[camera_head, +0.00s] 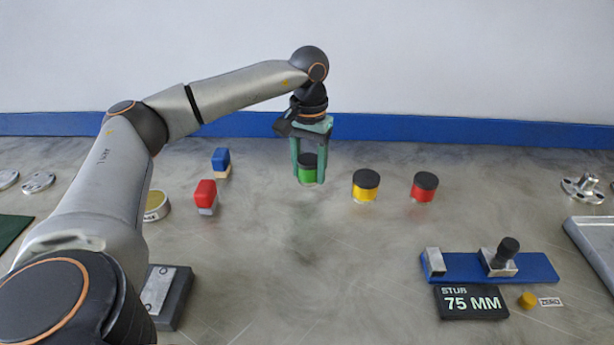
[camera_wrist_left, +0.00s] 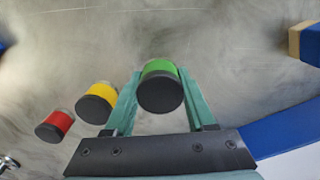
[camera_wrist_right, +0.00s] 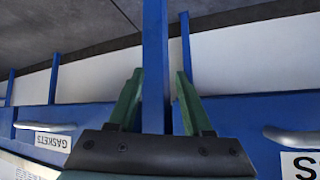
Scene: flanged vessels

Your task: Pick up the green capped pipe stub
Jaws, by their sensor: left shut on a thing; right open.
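The green capped pipe stub (camera_head: 307,175) is upright with a black cap, between the fingers of my left gripper (camera_head: 310,172) in the head view. The left wrist view shows its green band (camera_wrist_left: 160,67) and black cap, with the teal fingers (camera_wrist_left: 158,95) closed on both sides of it. I cannot tell whether its base touches the table. My right gripper (camera_wrist_right: 157,100) shows only in its own wrist view, open, with a blue upright seen between its fingers. The yellow stub (camera_head: 364,190) and red stub (camera_head: 423,191) stand to the right of the green one.
A red block (camera_head: 205,193) and a blue block (camera_head: 221,160) stand left of the green stub. A blue fixture (camera_head: 537,267) and a black "STUB 75 MM" display (camera_head: 470,303) are at the front right. Blue storage with a "GASKETS" label (camera_wrist_right: 52,141) faces the right wrist.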

